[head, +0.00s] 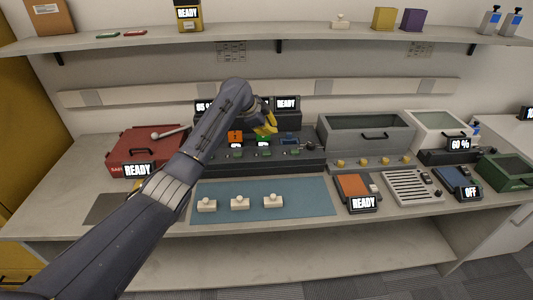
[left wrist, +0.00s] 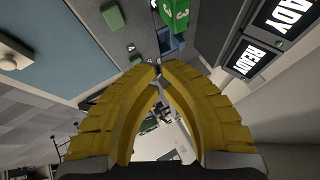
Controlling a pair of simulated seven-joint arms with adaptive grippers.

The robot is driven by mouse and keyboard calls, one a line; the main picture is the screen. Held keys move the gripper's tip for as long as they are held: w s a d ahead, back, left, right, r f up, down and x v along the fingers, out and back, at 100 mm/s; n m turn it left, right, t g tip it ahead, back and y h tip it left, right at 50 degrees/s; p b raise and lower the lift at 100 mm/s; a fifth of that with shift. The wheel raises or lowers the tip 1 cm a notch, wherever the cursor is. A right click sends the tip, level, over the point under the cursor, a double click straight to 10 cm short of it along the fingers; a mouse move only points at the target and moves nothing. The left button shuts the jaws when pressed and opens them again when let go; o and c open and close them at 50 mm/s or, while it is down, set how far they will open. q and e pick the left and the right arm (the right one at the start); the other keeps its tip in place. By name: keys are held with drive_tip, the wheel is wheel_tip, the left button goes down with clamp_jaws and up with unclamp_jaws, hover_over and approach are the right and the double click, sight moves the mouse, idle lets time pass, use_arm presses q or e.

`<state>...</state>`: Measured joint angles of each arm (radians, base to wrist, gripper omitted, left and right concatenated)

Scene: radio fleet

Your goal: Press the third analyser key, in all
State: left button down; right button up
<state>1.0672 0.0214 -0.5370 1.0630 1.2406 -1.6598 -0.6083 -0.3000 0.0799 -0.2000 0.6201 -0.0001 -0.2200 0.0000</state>
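My left gripper (head: 266,123) has yellow fingers and hangs over the dark console (head: 300,158) at the back of the bench. In the left wrist view its fingertips (left wrist: 158,68) meet, with nothing seen between them. An orange block (head: 235,136) and a green block (head: 263,138) stand on the console beside the gripper. The green block, with a white mark, also shows in the left wrist view (left wrist: 175,14). Displays reading READY (head: 287,104) stand behind. Which parts are the analyser keys, I cannot tell. My forearm hides part of the console. My right gripper is not in view.
A blue mat (head: 310,205) with three white knobbed pieces lies in front. A red case (head: 130,148) is at left. A grey bin (head: 366,138) and a ledge with several yellow knobs (head: 363,162) are to the right. A shelf (head: 280,40) runs above.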

sight(270, 151)
use_arm(q)
drive_tip(key=shift+f, duration=3.45)
drive_tip(key=shift+f, duration=0.9)
drive_tip(key=shift+r, duration=0.9)
drive_tip(key=shift+r, duration=2.5)
